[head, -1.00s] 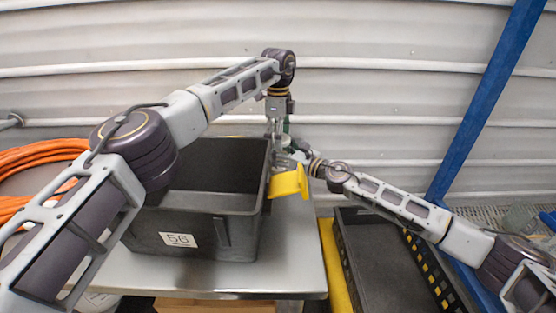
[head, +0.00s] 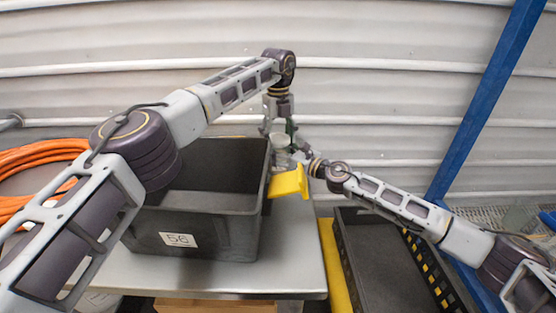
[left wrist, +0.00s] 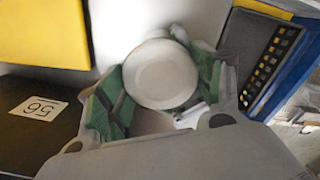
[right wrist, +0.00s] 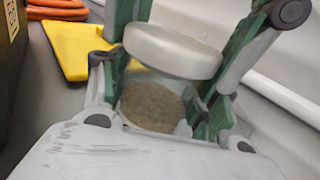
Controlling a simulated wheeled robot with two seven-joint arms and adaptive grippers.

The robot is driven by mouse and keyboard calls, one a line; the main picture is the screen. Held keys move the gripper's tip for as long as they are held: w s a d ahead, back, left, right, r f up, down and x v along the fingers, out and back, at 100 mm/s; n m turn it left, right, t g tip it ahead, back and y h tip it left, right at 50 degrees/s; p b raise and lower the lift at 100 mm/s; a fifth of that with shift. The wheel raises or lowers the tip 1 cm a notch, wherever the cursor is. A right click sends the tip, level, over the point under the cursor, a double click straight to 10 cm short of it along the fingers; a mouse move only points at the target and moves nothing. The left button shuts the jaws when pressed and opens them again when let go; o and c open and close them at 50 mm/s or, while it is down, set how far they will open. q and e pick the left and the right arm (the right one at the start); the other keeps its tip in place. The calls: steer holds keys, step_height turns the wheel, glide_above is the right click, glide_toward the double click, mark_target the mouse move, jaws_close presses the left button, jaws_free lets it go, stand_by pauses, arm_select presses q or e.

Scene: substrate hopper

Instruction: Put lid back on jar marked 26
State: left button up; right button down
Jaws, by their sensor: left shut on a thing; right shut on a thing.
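A round pale lid (left wrist: 160,75) sits between the green fingers of my left gripper (left wrist: 158,88), which is shut on it. A clear jar with brown contents (right wrist: 150,105) is between the fingers of my right gripper (right wrist: 160,108), which is shut on it. In the right wrist view the lid (right wrist: 172,50) is over the jar's top, slightly tilted in the picture; I cannot tell whether they touch. In the head view my left gripper (head: 280,128) comes from above and my right gripper (head: 300,155) from the right. No number on the jar shows.
A black bin marked 56 (head: 235,232) stands on the grey table (head: 290,262), left of the jar. A yellow piece (head: 288,183) is beside the bin's right side. A black tray (head: 385,265) lies at the right. An orange hose (head: 40,155) is at the far left.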

arm_select(q)
steer(key=m, duration=0.4)
steer(key=shift+w+m, duration=0.1)
steer(key=shift+m, duration=0.2)
steer(key=m, duration=0.4)
steer(key=shift+m, duration=0.3)
steer(key=m, duration=0.4)
steer(key=shift+m, duration=0.3)
steer(key=m, duration=0.3)
steer(key=shift+m, duration=0.3)
steer(key=m, duration=1.3)
steer(key=shift+f, duration=0.1)
steer(key=m, duration=0.4)
